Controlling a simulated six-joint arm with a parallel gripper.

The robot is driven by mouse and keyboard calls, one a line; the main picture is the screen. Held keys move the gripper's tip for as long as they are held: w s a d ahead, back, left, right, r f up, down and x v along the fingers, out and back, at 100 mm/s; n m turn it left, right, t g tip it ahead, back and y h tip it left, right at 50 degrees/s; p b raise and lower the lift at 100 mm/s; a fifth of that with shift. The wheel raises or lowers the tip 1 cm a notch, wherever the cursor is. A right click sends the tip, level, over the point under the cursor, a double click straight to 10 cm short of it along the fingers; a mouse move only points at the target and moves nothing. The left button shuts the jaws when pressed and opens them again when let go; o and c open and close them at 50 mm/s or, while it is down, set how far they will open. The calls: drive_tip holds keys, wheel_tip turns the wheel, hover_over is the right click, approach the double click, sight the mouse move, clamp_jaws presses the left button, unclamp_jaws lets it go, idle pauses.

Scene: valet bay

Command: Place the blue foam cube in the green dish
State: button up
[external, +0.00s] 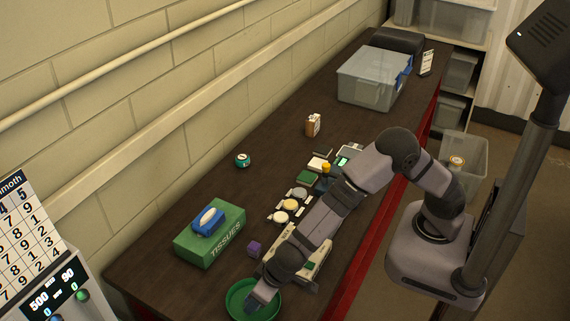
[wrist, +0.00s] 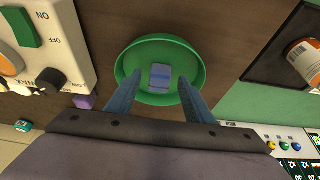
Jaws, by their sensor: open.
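The green dish (external: 236,301) lies on the near end of the dark bench, partly covered by my arm. It also shows in the wrist view (wrist: 126,62). The blue foam cube (wrist: 160,77) rests on the dish floor near its middle; in the external view I cannot make it out behind my gripper. My gripper (wrist: 159,76) is over the dish, pointing down. Its two fingers are apart on either side of the cube, with visible gaps, and hold nothing. In the external view my gripper (external: 258,297) reaches the dish area.
A small purple cube (external: 254,248) sits just behind the dish. A green tissue box (external: 207,245) with a blue packet (external: 208,220) on top stands to the left. A switch box (wrist: 47,45) is beside the dish. An orange bottle (wrist: 303,60) lies across from it.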

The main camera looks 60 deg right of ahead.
drive_tip(key=shift+r, duration=0.1)
drive_tip(key=shift+r+p, duration=1.8)
drive_tip(key=shift+r, duration=1.65)
drive_tip(key=d+r+g+h, duration=0.1)
drive_tip(key=d+r+g, duration=0.15)
drive_tip(key=d, duration=1.75)
drive_tip(key=s+d+g+y, duration=0.1)
drive_tip(key=s+d+g, duration=0.1)
drive_tip(key=s+d, duration=1.1)
drive_tip(key=shift+s+d, duration=0.25)
drive_tip(key=shift+d, duration=0.75)
